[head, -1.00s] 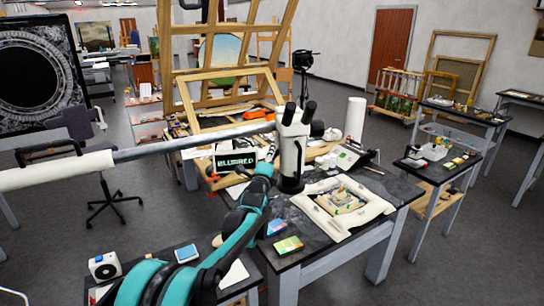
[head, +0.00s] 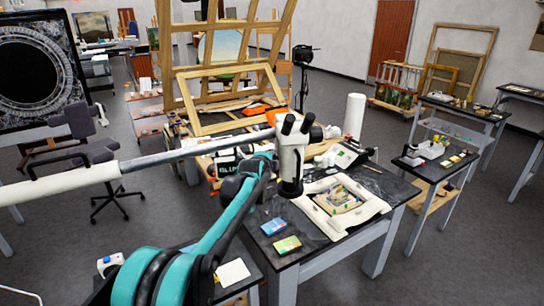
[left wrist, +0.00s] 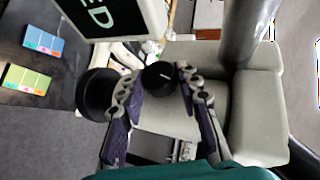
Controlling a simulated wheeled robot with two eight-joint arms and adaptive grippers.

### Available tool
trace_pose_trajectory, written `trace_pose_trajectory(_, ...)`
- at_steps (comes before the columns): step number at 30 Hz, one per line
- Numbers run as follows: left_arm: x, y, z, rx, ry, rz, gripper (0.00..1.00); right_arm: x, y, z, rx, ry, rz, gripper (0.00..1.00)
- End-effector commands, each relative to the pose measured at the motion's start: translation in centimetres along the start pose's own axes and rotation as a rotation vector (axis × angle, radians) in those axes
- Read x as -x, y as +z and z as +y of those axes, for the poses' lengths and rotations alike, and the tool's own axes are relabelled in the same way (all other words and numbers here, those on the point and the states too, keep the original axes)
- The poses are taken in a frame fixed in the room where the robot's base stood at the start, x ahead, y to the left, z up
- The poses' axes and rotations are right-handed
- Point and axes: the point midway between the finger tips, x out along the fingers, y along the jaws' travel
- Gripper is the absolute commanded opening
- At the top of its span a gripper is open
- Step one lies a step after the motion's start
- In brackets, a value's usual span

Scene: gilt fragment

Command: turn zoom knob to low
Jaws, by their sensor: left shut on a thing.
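The white microscope (head: 291,158) stands on a boom arm over the dark table, its black eyepieces pointing up. In the left wrist view its pale body (left wrist: 178,108) fills the middle. The zoom knob (left wrist: 159,77), small, round and black with a light mark on its face, sits on the side of that body. My left gripper (left wrist: 154,92) has one finger on each side of the knob and is shut on it. In the head view the gripper is at the microscope's left side, largely hidden by my arm. My right gripper is not in view.
A larger black round part (left wrist: 97,94) is close beside the left finger. The thick grey boom (head: 190,158) crosses from the left. A framed piece on a white cushion (head: 342,203) lies below the microscope. Blue (head: 274,227) and green (head: 287,244) boxes lie at the table's front.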

Motion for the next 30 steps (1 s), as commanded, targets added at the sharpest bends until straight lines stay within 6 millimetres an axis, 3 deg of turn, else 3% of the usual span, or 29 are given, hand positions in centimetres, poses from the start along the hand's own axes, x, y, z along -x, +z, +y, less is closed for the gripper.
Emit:
trace_pose_trajectory(19, -0.01, 0.08, 0.08, 0.025, 0.061, 0.004, 0.04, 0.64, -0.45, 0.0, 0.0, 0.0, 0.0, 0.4)
trace_pose_trajectory(20, -0.01, 0.08, 0.08, 0.025, 0.061, 0.004, 0.36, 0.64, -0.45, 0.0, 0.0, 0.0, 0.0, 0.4)
trace_pose_trajectory(22, 0.0, 0.08, 0.07, 0.025, 0.061, 0.004, 0.54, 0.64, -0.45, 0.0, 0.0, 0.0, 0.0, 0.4)
trace_pose_trajectory(30, 0.02, 0.05, -0.02, 0.025, 0.059, 0.004, 0.54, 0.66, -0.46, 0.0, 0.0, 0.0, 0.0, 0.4)
